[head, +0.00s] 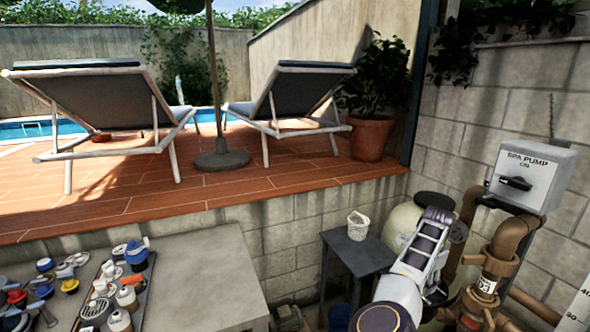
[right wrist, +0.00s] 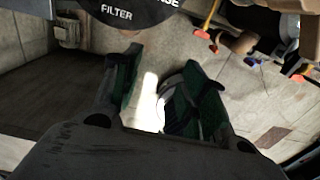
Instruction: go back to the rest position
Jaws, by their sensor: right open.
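My right arm (head: 425,250) comes in at the lower right of the head view, in front of the pale filter tank and the pipes. Its gripper is mostly hidden there behind the arm's own links. In the right wrist view my right gripper (right wrist: 158,92) shows two dark green-padded fingers held apart, with no object clearly held between them. A bright patch shows between and beyond the fingers. My left gripper is in neither view.
Brown pipes (head: 510,240) and the spa pump switch box (head: 533,176) stand close at right. A dark dial marked FILTER (right wrist: 140,10) is near the gripper. A small dark table (head: 357,258) bears a white cup (head: 358,225). A bench (head: 215,280) holds several parts at left.

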